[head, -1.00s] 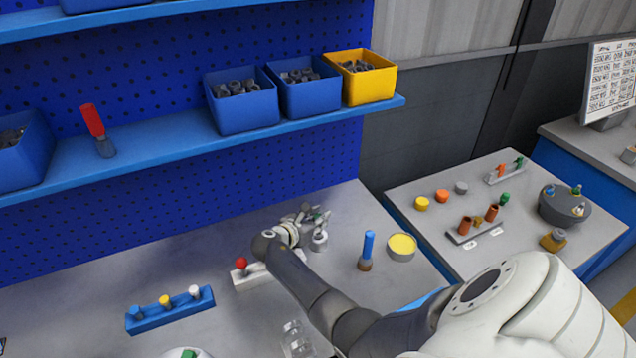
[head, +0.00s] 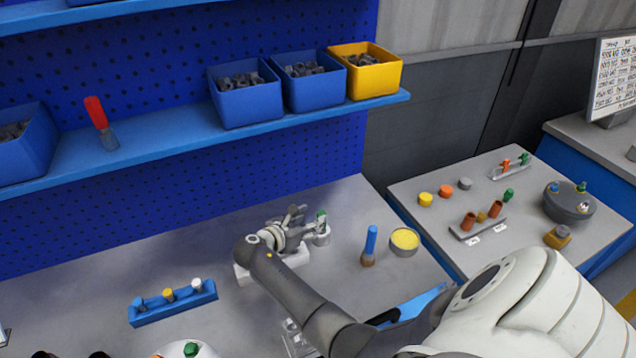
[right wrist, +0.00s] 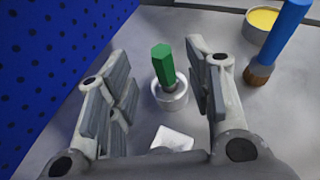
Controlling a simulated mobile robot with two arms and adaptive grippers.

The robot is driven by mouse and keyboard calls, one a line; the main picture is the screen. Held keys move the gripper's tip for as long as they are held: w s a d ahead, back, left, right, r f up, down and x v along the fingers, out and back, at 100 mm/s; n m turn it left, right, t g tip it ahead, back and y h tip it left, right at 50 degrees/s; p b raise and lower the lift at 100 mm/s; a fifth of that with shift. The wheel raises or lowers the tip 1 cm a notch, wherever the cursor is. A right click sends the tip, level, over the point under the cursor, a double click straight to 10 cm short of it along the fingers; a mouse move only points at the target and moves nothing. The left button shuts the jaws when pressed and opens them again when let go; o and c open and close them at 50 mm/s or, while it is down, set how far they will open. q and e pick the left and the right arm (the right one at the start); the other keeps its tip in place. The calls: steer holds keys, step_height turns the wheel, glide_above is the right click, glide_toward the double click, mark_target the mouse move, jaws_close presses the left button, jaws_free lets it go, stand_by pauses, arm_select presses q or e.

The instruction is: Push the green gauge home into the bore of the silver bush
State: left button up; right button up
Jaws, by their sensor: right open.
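The green gauge (head: 321,218) stands in the bore of the silver bush (head: 322,239), at the back of the bench in the head view. In the right wrist view the green gauge (right wrist: 163,65) is a green prism with a grey lower part entering the silver bush (right wrist: 172,98). Some grey shows above the bush rim; how deep it sits I cannot tell. My right gripper (head: 309,223) is open, close to the gauge. In the right wrist view its fingers (right wrist: 160,75) are either side of the gauge, with gaps visible. My left gripper is not in view.
A white block (head: 243,276) lies partly hidden under my right arm. A blue cylinder with a brown base (head: 370,243) and a yellow-topped round tin (head: 404,241) stand right of the bush. A blue rack (head: 175,304) is at front left. The blue pegboard (head: 180,225) rises behind.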

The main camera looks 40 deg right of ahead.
steer(key=v, duration=0.5)
steer(key=shift+a+r, duration=0.2)
steer(key=shift+r, duration=0.1)
steer(key=shift+s, duration=0.1)
